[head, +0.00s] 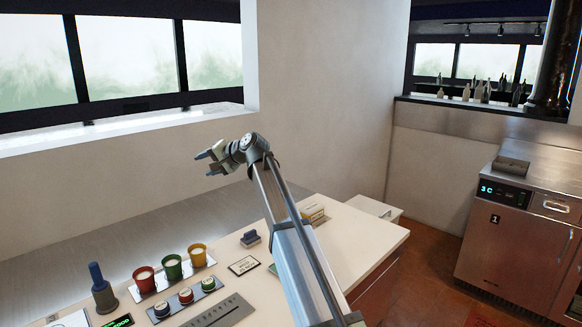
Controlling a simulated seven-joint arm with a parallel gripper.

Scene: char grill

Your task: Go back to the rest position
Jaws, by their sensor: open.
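My gripper (211,160) is at the end of my raised arm, in the middle of the head view. It is open and points to the left, well above the counter (361,240). Nothing shows between its fingers. My arm reaches up from the bottom of the picture and hides part of the counter behind it.
A steel appliance (510,245) is at right.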

